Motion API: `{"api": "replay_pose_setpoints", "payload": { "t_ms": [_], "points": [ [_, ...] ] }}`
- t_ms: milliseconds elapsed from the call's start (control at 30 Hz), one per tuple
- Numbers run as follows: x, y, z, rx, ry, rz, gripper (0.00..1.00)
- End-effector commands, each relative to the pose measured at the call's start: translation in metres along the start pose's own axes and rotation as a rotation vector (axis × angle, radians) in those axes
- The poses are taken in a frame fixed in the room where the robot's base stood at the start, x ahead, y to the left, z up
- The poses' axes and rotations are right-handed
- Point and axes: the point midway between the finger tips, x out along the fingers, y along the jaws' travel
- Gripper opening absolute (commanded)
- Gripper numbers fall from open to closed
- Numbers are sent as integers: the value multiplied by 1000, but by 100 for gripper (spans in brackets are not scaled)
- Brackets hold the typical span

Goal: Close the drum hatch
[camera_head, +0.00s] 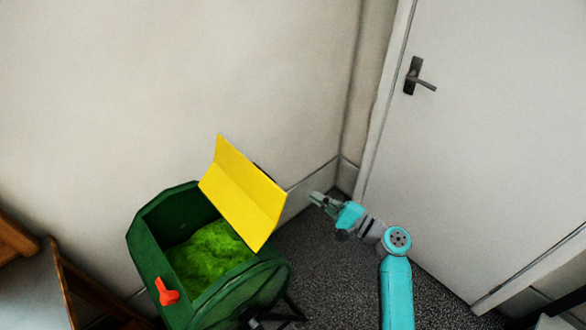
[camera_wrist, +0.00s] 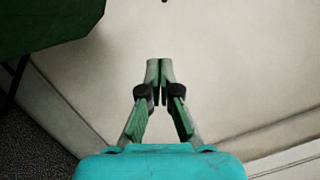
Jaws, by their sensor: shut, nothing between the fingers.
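The green drum (camera_head: 150,245) stands at the lower left of the head view with its top opening uncovered. Bright green material (camera_head: 208,252) lies inside. The yellow hatch (camera_head: 240,190) is open and stands tilted up along the drum's right side. An orange-red latch or handle (camera_head: 166,291) is on the drum's front. My gripper (camera_head: 315,197) is to the right of the hatch, apart from it, pointing left. In the wrist view my gripper (camera_wrist: 159,64) is shut and empty. A dark green part of the drum (camera_wrist: 45,20) shows at upper left there.
A wall rises behind the drum. A white door (camera_head: 490,130) with a dark handle (camera_head: 417,78) is on the right. Wooden furniture (camera_head: 85,285) stands close to the drum's left.

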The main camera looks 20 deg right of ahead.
Motion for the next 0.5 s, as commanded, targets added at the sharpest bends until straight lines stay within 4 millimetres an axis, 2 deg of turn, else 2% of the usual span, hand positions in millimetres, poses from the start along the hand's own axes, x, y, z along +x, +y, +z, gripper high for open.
{"api": "replay_pose_setpoints", "payload": {
  "t_ms": [233, 500],
  "points": [
    [17, -5, 0, 8, -15, -6, 0],
    [66, -6, 1, 5, -15, -6, 0]
  ]
}}
